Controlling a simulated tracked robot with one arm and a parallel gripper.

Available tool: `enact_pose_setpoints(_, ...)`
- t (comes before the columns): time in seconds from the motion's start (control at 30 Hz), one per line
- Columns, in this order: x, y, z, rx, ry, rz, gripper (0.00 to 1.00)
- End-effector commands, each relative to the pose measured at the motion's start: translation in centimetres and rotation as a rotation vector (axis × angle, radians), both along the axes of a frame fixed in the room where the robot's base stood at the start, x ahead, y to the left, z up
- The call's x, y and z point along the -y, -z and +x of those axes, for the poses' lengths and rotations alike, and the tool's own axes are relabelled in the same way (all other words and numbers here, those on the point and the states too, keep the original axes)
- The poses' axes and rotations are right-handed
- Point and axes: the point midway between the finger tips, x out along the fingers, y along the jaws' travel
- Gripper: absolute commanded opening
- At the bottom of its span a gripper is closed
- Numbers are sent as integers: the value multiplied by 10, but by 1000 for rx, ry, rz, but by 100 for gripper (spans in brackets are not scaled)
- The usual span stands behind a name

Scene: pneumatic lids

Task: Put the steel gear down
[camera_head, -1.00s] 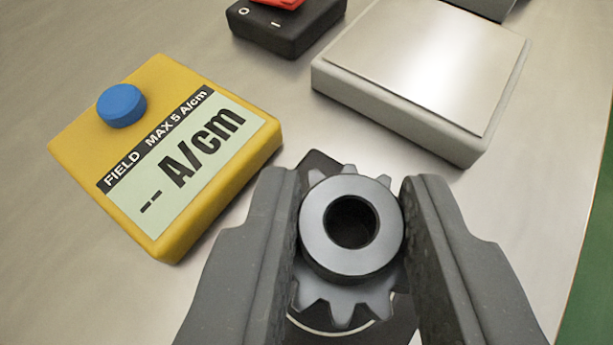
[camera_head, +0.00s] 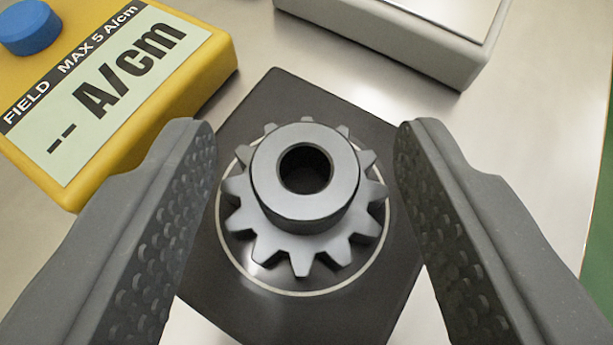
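The steel gear (camera_head: 305,240) is grey, with a toothed rim and a raised round hub with a dark bore. It lies flat, hub up, on a black pad (camera_head: 275,95), inside a thin white ring (camera_head: 310,293) marked on the pad. My gripper (camera_head: 306,130) is open, with one dimpled finger on each side of the gear. A gap shows between each finger and the gear teeth, and nothing is held.
A yellow field meter (camera_head: 215,75) with a blue knob (camera_head: 30,27) stands close to the left, near the left finger. A grey scale-like block with a metal top (camera_head: 400,40) is behind the pad. Bare metal table (camera_head: 545,100) lies to the right.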

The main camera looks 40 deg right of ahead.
Motion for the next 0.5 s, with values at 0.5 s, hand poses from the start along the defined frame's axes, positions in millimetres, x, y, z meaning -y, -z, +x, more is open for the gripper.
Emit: enact_pose_setpoints(0.5, -34, -31, -37, 1, -4, 4, 48)
